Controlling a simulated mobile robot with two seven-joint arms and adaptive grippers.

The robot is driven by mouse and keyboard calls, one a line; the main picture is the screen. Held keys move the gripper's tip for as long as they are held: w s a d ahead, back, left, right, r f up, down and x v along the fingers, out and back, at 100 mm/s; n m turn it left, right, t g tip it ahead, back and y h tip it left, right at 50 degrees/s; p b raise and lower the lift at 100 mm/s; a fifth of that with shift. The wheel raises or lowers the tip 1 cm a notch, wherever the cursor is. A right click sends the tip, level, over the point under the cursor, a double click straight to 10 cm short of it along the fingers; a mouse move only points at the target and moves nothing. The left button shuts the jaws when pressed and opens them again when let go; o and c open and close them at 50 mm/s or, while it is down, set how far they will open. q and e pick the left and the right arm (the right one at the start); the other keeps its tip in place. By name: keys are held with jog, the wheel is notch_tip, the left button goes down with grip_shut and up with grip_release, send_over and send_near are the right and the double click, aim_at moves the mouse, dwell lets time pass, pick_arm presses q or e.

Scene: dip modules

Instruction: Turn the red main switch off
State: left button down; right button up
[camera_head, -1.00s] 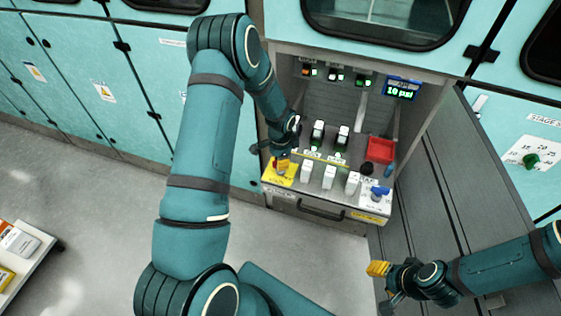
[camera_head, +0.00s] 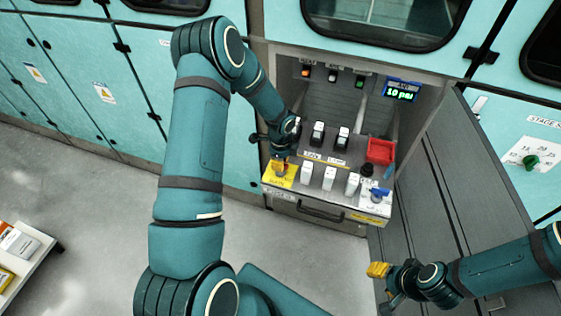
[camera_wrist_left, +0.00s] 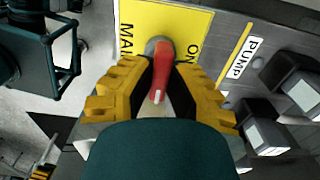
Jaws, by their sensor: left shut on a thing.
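The red main switch (camera_wrist_left: 163,68) is a red handle on a round grey base, on a yellow plate (camera_wrist_left: 190,22) marked MAIN and ON. In the left wrist view its handle lies between the yellow fingers of my left gripper (camera_wrist_left: 160,85), which is shut on it. In the head view my left gripper (camera_head: 281,166) is down at the yellow plate (camera_head: 279,179) on the panel's left end, and hides most of the switch. My right gripper (camera_head: 379,270) hangs at the lower right, away from the panel; its finger opening is unclear.
White switches (camera_head: 329,178), black switches (camera_head: 317,134), a red tray (camera_head: 380,150) and a blue knob (camera_head: 380,192) sit right of the main switch. A lit display (camera_head: 401,90) is above. An open grey door (camera_head: 445,170) flanks the right side.

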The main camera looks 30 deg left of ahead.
pick_arm(q)
jog(key=shift+s+f, duration=0.1)
dwell(0.3)
jog(key=c, duration=0.9)
grip_release()
jog(key=shift+c, duration=0.2)
notch_tip(320, 180, up, 12)
jog(key=s+d+f+n+h, duration=0.2)
jog(key=s+d+f+n, duration=0.15)
jog(key=d, duration=0.35)
jog(key=s+d+f+n+h, duration=0.1)
jog(key=s+d+f+n, duration=0.2)
jog(key=d, duration=0.4)
jog(key=s+d+f+n, duration=0.2)
jog(key=s+d+n, duration=0.2)
jog(key=s+n, duration=0.1)
jog(key=s+d+f+n+t+h, duration=0.1)
jog(key=s+d+f+n, duration=0.2)
jog(key=s+d+n, duration=0.1)
jog(key=shift+s+f+n+t, duration=0.2)
jog(key=shift+s+n+t, duration=0.1)
jog(key=shift+s+n, duration=0.6)
